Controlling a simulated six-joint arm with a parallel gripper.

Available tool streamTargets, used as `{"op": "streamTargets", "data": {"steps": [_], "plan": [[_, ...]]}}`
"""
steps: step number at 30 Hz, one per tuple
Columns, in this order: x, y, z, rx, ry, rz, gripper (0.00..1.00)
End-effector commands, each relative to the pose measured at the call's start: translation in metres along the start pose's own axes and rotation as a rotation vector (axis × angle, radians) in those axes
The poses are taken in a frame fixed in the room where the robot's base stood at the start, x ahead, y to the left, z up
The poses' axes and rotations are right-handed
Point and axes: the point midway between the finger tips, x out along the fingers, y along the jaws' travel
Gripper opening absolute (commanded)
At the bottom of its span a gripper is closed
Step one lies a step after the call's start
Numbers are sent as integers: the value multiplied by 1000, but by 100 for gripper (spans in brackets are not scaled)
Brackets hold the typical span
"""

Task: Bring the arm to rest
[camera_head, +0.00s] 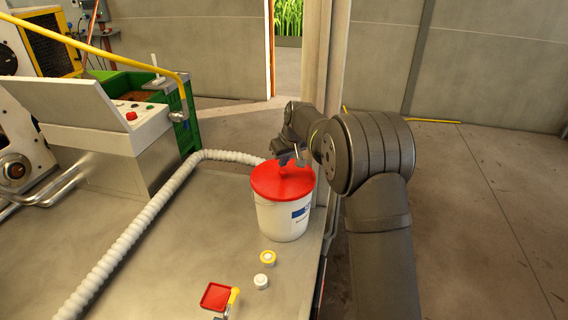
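My dark grey arm rises from the lower right, bends at a large round joint and reaches left and away from the camera. My gripper (291,157) hangs at its far end, just above or at the red lid of a white bucket (284,216). The gripper is small and partly blended with the wrist, so I cannot tell whether its fingers are open or shut, or whether they touch the lid. The bucket stands upright on the metal table (190,262) near its right edge.
A white ribbed hose (140,222) curves across the table. A yellow-rimmed cap (268,257), a white cap (261,281) and a red square item (216,296) lie in front of the bucket. A control box (118,128) with a red button stands left. Floor right is clear.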

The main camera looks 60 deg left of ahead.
Motion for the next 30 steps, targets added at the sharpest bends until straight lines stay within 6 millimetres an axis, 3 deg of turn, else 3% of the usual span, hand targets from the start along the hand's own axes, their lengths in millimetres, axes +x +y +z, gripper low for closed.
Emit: {"op": "streamTargets", "data": {"steps": [30], "plan": [[-52,0,-21,0,0,1,0]]}}
